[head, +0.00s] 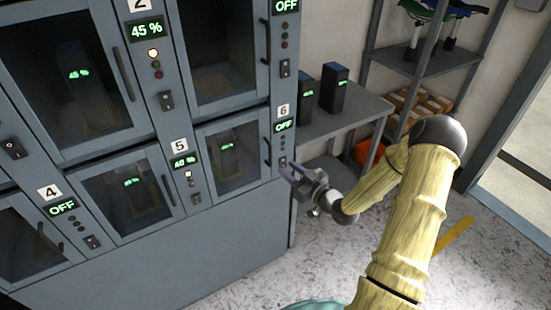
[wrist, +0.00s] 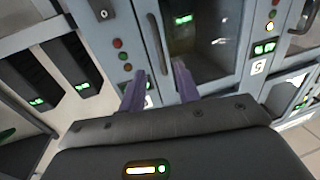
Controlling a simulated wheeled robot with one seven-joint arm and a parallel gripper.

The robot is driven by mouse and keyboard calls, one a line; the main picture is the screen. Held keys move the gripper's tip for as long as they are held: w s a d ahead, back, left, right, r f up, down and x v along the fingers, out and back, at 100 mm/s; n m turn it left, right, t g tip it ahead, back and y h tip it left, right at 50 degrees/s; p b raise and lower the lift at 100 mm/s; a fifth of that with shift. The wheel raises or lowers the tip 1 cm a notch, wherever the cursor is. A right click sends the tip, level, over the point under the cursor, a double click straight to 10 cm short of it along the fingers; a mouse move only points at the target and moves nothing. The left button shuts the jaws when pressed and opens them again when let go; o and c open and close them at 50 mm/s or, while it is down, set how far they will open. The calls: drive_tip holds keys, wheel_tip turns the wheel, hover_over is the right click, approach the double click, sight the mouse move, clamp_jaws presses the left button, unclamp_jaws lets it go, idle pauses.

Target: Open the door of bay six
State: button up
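The door of bay six (head: 228,165) is a grey-framed glass door in the lower row and looks shut; it also shows upside down in the wrist view (wrist: 210,72). A dark battery with a green display (head: 228,147) stands behind its glass. Its dark vertical handle (head: 266,150) is on the right edge, and in the wrist view the handle (wrist: 158,42) lies just beyond the fingertips. My gripper (head: 289,170) is in front of the lower right of bay six. In the wrist view its purple fingers (wrist: 159,72) are apart with nothing between them. Contact with the handle is not visible.
The bay six panel has an OFF display (head: 283,126), lights and a switch (head: 283,162). Two dark batteries stand on a grey table (head: 350,115) to the right. Shelving (head: 425,62) with boxes is behind. Speckled floor (head: 335,250) is open in front of the cabinet.

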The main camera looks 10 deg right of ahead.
drive_tip(key=x, duration=0.7)
clamp_jaws()
